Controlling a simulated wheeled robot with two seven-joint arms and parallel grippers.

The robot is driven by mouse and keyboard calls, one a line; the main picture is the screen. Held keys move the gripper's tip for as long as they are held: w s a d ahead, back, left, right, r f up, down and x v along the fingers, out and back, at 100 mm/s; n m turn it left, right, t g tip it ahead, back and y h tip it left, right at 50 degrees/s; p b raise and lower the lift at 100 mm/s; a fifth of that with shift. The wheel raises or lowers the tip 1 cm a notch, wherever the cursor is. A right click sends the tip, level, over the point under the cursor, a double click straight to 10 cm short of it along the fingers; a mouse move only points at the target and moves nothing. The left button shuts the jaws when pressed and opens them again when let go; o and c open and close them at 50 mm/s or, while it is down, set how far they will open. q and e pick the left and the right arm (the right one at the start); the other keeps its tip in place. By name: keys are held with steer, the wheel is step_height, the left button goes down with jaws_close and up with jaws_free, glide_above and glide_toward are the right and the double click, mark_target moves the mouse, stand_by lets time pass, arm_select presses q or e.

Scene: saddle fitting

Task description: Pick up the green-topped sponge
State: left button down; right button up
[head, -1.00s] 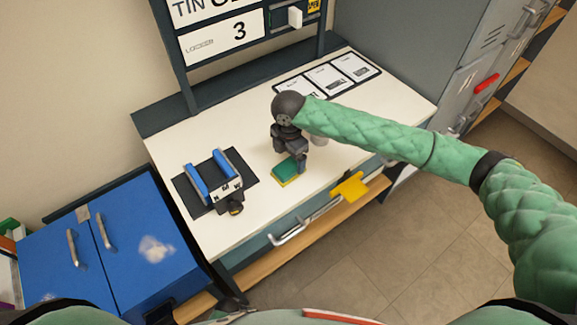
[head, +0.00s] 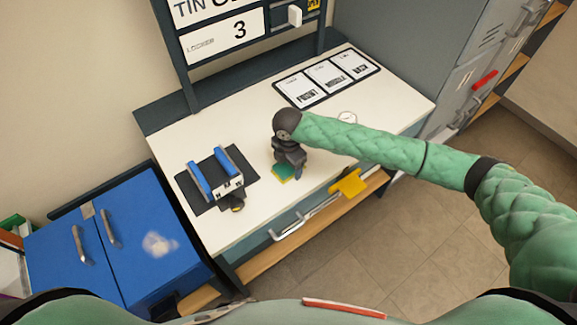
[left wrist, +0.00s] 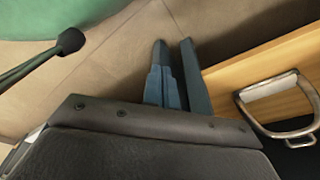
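The green-topped sponge (head: 279,172), yellow underneath, lies on the white worktop near its front edge in the head view. My right gripper (head: 287,170) is directly over the sponge, pointing down, and covers its right part. Its fingertips are too small and hidden to show whether they grip it. The sponge appears to be still on the worktop. My left gripper (left wrist: 178,72) shows only in the left wrist view, away from the sponge over the floor. Its two fingers are near each other with nothing seen between them; how far apart they are is unclear.
A dark mat (head: 245,163) with a blue-sided fixture (head: 218,177) is left of the sponge. A board with three white cards (head: 327,77) lies at the back. A yellow tab (head: 347,184) juts from the front edge. A blue cabinet (head: 140,235) stands at left.

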steer(key=c, duration=0.7)
arm_select(q)
steer(key=shift+a+f, duration=0.1)
